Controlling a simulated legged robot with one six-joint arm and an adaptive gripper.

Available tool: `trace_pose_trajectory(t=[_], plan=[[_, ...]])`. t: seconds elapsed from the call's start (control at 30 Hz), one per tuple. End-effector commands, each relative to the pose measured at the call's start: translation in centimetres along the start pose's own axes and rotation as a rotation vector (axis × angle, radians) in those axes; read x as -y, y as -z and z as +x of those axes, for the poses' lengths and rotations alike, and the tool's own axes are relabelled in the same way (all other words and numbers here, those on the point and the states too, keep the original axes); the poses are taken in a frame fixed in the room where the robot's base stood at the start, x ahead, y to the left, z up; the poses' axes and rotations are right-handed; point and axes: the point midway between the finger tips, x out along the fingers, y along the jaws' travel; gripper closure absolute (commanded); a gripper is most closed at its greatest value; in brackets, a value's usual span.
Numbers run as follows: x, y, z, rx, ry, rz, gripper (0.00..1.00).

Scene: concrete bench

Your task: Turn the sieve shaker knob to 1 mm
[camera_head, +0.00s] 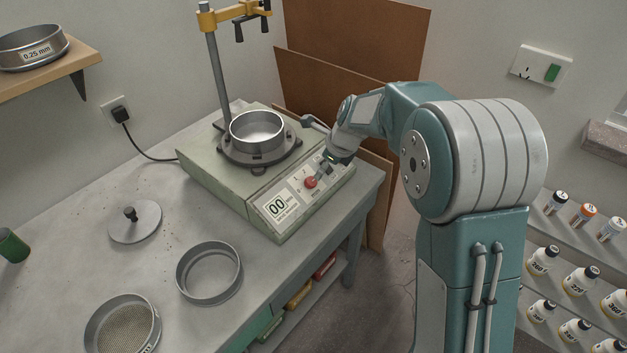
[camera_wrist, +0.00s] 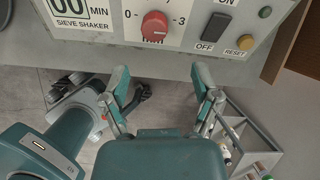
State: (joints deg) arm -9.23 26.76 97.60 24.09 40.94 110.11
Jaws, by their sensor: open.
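The pale green sieve shaker (camera_head: 215,180) stands on the bench. Its round red knob (camera_head: 311,182) is on the sloping front panel and also shows in the wrist view (camera_wrist: 155,26). There the scale has a 0 to the knob's left and a 3 to its right; the upper marks are cut off. I cannot tell for sure where the knob points. My gripper (camera_wrist: 163,80) is open and empty, its two fingers spread below the knob in the picture and apart from it. In the head view my gripper (camera_head: 328,166) is small and partly hidden by my wrist, close to the panel.
The panel holds a 00 MIN display (camera_wrist: 70,8), an OFF switch (camera_wrist: 212,32) and a yellow reset button (camera_wrist: 246,42). A sieve pan (camera_head: 257,130) sits on the shaker. A lid (camera_head: 134,222) and loose sieves (camera_head: 209,272) lie on the bench.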

Motion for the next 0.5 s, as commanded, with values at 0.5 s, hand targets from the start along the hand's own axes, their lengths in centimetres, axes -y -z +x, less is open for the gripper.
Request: trace_pose_trajectory(t=[0.5], plan=[[-0.2,-0.1,7.1,-0.001,0.000,-0.005,0.21]])
